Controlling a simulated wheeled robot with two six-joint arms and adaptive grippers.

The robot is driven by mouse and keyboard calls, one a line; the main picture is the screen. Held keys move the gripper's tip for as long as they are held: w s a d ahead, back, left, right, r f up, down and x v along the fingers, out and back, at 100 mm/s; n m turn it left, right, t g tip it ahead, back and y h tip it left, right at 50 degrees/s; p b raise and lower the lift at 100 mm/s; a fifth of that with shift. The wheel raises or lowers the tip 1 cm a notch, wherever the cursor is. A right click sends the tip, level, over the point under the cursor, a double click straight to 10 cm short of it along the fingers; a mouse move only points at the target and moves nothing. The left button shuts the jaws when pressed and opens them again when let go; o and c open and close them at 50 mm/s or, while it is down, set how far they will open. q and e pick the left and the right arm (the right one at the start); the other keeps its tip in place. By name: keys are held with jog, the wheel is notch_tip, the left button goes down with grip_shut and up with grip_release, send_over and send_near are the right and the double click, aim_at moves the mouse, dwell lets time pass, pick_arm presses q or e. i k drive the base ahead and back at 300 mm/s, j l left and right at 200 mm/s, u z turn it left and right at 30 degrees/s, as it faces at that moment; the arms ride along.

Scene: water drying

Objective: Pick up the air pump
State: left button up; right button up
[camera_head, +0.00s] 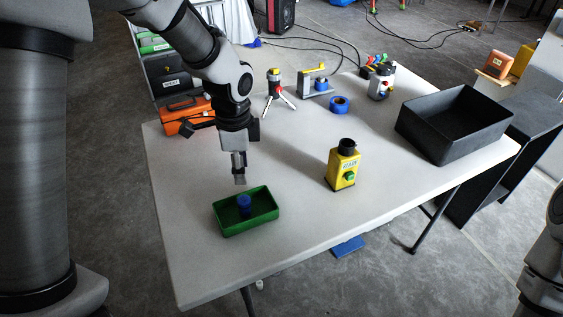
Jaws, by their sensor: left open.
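My left gripper (240,180) points down over the table's left half, open and empty. It hovers just above and behind the far edge of a shallow green tray (231,229). A small dark blue cylindrical object (244,204) stands upright in that tray. A yellow boxy device (342,170) with a black top and a green round button stands upright right of the gripper, apart from it. No label readable here says which object is the air pump. Only part of my right arm shows at the right edge; its gripper is out of view.
A large black bin (456,154) is at the table's right. Behind are a small tripod device (277,90), a blue tape roll (340,104), a grey-and-yellow fixture (316,82) and a white device (381,84). An orange case (185,112) is at the back left. The front table (300,235) is clear.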

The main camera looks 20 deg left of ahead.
aim_at(343, 158)
jog(key=i+l+u, duration=0.15)
jog(key=l, duration=0.25)
jog(key=i+l+u, duration=0.2)
jog(key=l, duration=0.2)
jog(key=l+u, duration=0.15)
jog(key=l, duration=0.25)
